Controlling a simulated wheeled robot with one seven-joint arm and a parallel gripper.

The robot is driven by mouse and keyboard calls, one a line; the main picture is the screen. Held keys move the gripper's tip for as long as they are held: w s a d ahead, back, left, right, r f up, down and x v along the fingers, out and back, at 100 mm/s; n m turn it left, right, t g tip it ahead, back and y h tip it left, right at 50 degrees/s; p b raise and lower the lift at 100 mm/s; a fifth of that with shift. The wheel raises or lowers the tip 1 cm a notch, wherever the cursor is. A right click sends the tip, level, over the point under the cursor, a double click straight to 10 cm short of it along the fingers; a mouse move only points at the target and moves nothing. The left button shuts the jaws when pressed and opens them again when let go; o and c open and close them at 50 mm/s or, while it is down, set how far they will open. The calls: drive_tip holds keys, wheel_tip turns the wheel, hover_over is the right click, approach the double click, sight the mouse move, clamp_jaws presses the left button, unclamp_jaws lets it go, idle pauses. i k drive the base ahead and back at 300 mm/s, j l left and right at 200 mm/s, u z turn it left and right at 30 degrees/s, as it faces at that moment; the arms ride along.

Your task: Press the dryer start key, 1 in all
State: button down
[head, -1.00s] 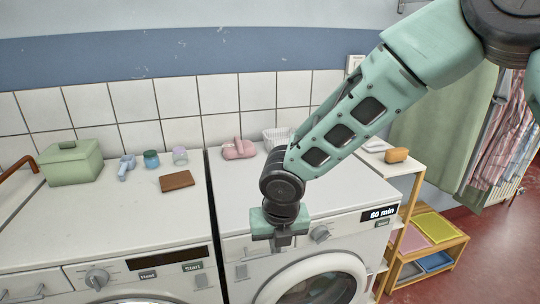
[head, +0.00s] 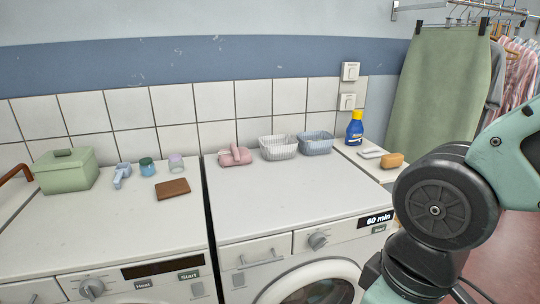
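The right machine (head: 235,210) has a white front panel with a knob (head: 317,241), a dark display (head: 376,219) reading "60 min" and a small grey "Start" label (head: 379,230) below it. My arm crosses just right of and below that label, so part of the panel there may be hidden. The left machine (head: 110,225) has a blank dark display (head: 162,267), a "Heat" label (head: 143,285), a "Start" label (head: 190,275) and a small grey key (head: 197,289) below that. I cannot tell from markings which machine is the dryer. My gripper is out of view.
A blue bottle (head: 354,128) and an orange item (head: 392,161) stand right. Free room lies before both machines' panels.

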sight(380, 228)
drive_tip(key=l+u, duration=0.15)
drive_tip(key=l, duration=0.25)
drive_tip(key=k+l+u, duration=0.15)
drive_tip(key=l, duration=0.25)
drive_tip(key=l+u, duration=0.15)
drive_tip(key=l, duration=0.25)
drive_tip(key=k+l+u, duration=0.15)
drive_tip(key=l, duration=0.2)
drive_tip(key=k+l+u, duration=0.15)
drive_tip(key=l, duration=0.2)
drive_tip(key=k+l+u, duration=0.15)
drive_tip(key=l, duration=0.2)
drive_tip(key=k+l+u, duration=0.15)
drive_tip(key=l, duration=0.2)
